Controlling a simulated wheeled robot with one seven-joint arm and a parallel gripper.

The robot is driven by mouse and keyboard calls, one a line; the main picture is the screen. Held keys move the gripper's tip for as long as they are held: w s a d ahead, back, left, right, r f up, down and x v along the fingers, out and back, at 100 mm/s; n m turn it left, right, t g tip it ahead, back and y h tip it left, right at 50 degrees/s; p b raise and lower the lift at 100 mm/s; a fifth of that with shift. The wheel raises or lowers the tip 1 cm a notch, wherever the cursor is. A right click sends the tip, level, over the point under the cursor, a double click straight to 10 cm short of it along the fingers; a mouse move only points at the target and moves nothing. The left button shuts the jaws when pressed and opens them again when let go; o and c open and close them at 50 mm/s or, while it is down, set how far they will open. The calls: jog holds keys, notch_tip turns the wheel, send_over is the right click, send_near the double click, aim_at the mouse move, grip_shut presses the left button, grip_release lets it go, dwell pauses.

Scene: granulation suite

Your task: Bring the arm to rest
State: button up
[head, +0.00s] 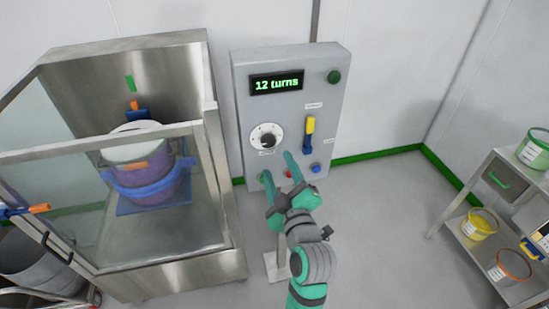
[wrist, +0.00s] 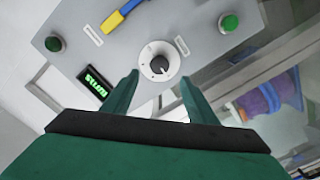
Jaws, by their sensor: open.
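My gripper (head: 275,175) is green and open, with its two fingers spread in front of the lower part of a grey control panel (head: 235,95). In the wrist view the fingers (wrist: 157,82) stand on either side of the white dial with a black knob (wrist: 160,66). Nothing is held between them, and I cannot tell how far they are from the panel. In the head view the dial (head: 267,136) is above and left of my fingertips. My arm reaches up from the bottom of the picture.
The panel has a display (head: 277,84) reading "12 turns", a yellow-and-blue lever (head: 309,135) and coloured buttons. A glass-fronted steel cabinet (head: 225,235) holding a blue-clamped vessel (head: 150,180) stands left. A steel shelf (head: 455,205) with tubs stands right.

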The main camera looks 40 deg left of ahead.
jog(key=shift+v, duration=0.8)
jog(key=s+d+f+m+t+h, duration=0.2)
jog(key=s+d+f+m+h, duration=0.3)
jog(key=d+f+m, duration=0.3)
jog(key=s+d+f+m+t+h, duration=0.2)
jog(key=s+d+f+m+h, duration=0.3)
jog(key=d+f, duration=0.5)
jog(key=s+d+f+m+h, duration=0.2)
jog(key=s+d, duration=0.3)
jog(key=s, duration=0.5)
jog(key=s+d+f+m+h, duration=0.1)
jog(key=s+d+m, duration=0.3)
jog(key=s, duration=0.6)
jog(key=shift+d+f+h, duration=0.4)
jog(key=shift+d+f, duration=0.05)
jog(key=shift+d, duration=0.2)
jog(key=shift+s, duration=0.1)
